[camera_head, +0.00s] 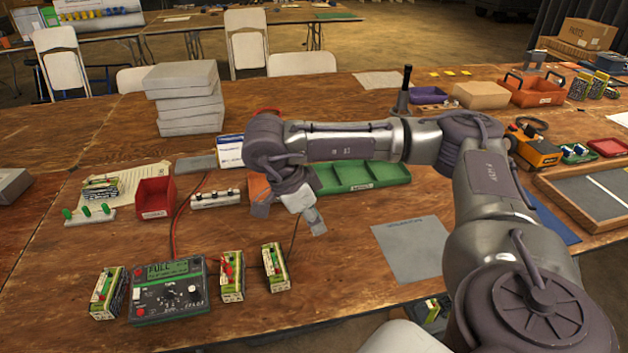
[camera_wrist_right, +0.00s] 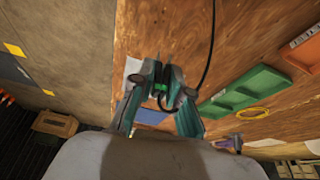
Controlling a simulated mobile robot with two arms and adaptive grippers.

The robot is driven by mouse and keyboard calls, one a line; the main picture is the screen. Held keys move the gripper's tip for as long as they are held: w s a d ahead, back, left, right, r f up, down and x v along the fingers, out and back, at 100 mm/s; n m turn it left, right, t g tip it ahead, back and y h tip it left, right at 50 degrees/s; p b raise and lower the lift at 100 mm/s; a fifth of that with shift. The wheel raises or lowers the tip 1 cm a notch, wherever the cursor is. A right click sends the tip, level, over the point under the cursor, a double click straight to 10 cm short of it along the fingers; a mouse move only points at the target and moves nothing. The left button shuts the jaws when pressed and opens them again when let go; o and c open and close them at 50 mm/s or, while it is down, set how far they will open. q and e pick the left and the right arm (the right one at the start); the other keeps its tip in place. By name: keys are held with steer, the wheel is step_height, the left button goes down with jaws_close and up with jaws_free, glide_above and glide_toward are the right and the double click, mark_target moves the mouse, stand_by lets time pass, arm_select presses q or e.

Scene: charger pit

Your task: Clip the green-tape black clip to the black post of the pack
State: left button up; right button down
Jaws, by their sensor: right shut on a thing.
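My right gripper (camera_head: 290,212) is above the table, beyond the packs. In the right wrist view it (camera_wrist_right: 160,88) is shut on the black clip (camera_wrist_right: 158,92), which shows a bit of green tape between the fingertips. A black lead runs from there off the top of that view. In the head view the clip is hidden by the gripper. Several green-and-white packs stand at the front: one (camera_head: 108,292) left of the charger (camera_head: 168,290), one (camera_head: 232,275) right of it with red on top, and another (camera_head: 275,268) farther right. Their posts are too small to tell apart. My left gripper is out of view.
A green tray (camera_head: 368,178) lies behind my right arm. A red bin (camera_head: 156,198), a white strip (camera_head: 215,198) and stacked grey boxes (camera_head: 188,98) stand to the left. A grey sheet (camera_head: 410,250) lies to the right. Bare wood shows between the packs and the sheet.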

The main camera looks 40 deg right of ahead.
steer(key=w+a+f+m+y+p, duration=0.1)
steer(key=w+a+m+y, duration=0.1)
steer(key=w+a+m, duration=0.2)
steer(key=w+a+f+m+g+y+p, duration=0.1)
steer(key=w+a+m+y, duration=0.1)
steer(key=w+a+m, duration=0.2)
steer(key=w+a+f+m+y+p, duration=0.1)
steer(key=w+a+m+y, duration=0.1)
steer(key=w+a+m, duration=0.2)
steer(key=shift+w+a+f+m+g, duration=0.15)
steer(key=shift+w+m, duration=0.45)
steer(key=shift+m, duration=0.45)
steer(key=shift+w+f+m+g, duration=0.1)
steer(key=shift+w+m, duration=0.55)
steer(key=shift+m, duration=0.35)
steer(key=shift+w+a+f+m+g, duration=0.15)
steer(key=shift+w+m, duration=0.45)
steer(key=shift+m, duration=0.45)
steer(key=shift+d, duration=0.1)
steer(key=shift+f, duration=0.1)
steer(key=shift+f+b, duration=1.85)
steer(key=shift+f, duration=1.55)
steer(key=shift+f+p, duration=0.15)
steer(key=shift+p, duration=0.2)
